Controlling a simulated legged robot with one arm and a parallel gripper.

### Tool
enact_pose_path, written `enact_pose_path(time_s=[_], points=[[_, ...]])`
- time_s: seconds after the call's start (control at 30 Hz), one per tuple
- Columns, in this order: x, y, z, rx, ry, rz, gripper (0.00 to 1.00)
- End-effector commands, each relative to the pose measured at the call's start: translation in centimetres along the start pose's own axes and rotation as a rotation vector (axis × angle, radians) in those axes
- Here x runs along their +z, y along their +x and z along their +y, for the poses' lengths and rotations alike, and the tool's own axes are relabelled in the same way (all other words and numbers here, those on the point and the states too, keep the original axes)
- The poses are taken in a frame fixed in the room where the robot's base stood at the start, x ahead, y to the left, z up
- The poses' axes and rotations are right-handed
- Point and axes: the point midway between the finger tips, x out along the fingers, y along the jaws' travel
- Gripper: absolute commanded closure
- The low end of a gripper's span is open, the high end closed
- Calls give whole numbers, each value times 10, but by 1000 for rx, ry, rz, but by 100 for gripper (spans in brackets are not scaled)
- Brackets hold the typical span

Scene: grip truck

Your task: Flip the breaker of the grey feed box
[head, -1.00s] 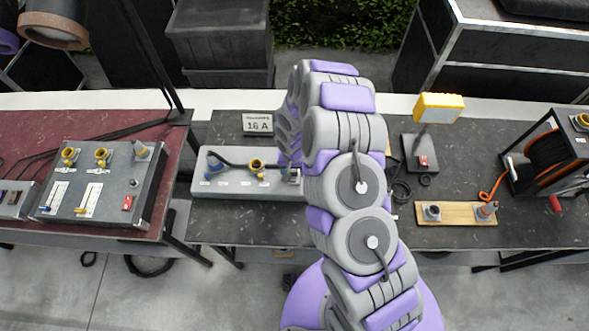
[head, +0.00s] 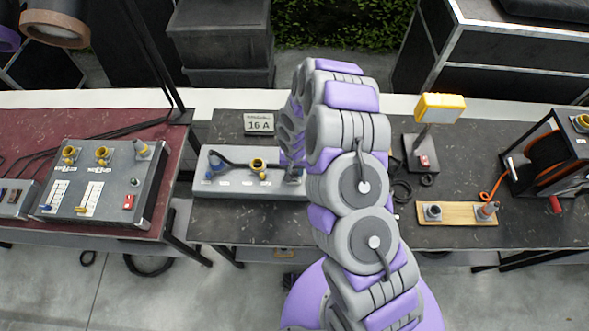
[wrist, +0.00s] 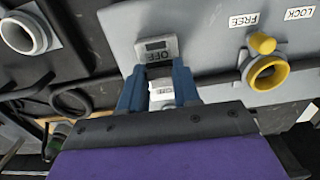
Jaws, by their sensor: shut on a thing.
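The grey feed box (head: 235,186) lies on the dark table left of my arm, with a yellow socket (head: 258,164) and a blue plug on a dark cable on its top. In the wrist view, the box's grey face (wrist: 200,30) carries a plate reading OFF (wrist: 157,50), upside down, and a yellow socket (wrist: 267,70) beside FREE and LOCK labels. My gripper (wrist: 160,85) has its blue fingers on either side of a small pale breaker lever (wrist: 161,92), and is shut on it. In the head view my gripper (head: 291,178) is at the box's right end, mostly hidden by my arm.
A "16 A" sign (head: 259,123) stands behind the box. A yellow lamp (head: 440,108), a wooden board with sockets (head: 457,213) and a cable reel (head: 552,160) are to the right. Another grey panel box (head: 105,185) lies on the red table at left.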

Motion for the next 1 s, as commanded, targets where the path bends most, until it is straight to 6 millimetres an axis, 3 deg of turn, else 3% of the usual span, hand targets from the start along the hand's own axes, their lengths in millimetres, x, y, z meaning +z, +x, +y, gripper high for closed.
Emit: enact_pose_path(time_s=[0.47,1.0], points=[[-4,2,-1,1,2,-56,99],[-18,5,0,1,2,-319,99]])
